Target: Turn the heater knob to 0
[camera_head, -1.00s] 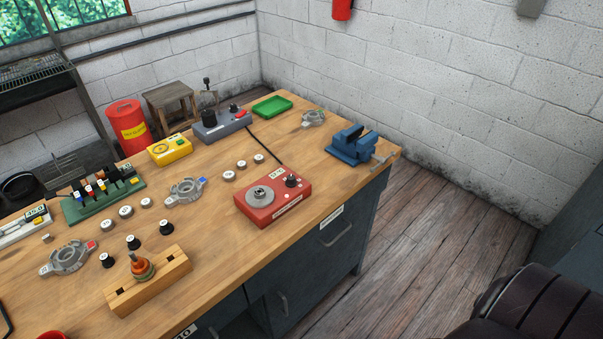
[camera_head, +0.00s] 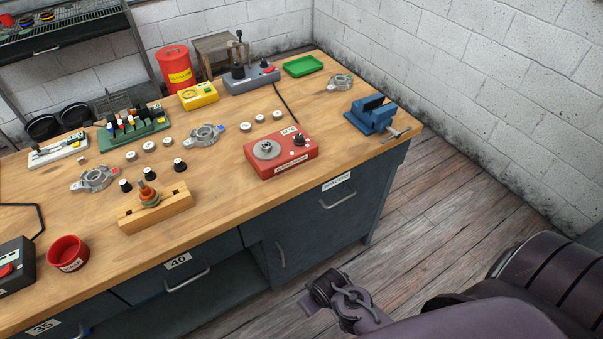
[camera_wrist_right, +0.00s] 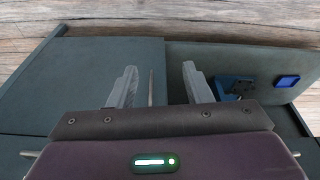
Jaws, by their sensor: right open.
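The red heater box (camera_head: 293,164) sits near the bench's front edge in the head view. It carries a round grey plate (camera_head: 267,149) on its left and a black knob (camera_head: 299,140) on its right. The knob's pointer is too small to read. My right gripper shows in the wrist view (camera_wrist_right: 158,88) with its two fingers apart and nothing held. In the head view my right arm is low in front of the bench, below and apart from the heater. My left gripper is in neither view.
A blue vise (camera_head: 372,115) stands at the bench's right corner. A wooden block (camera_head: 178,205) with a rotor-like part, small round parts and a grey housing (camera_head: 204,134) lie left of the heater. Dark drawers (camera_head: 290,235) are below the bench top. Bare wood lies in front of the heater.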

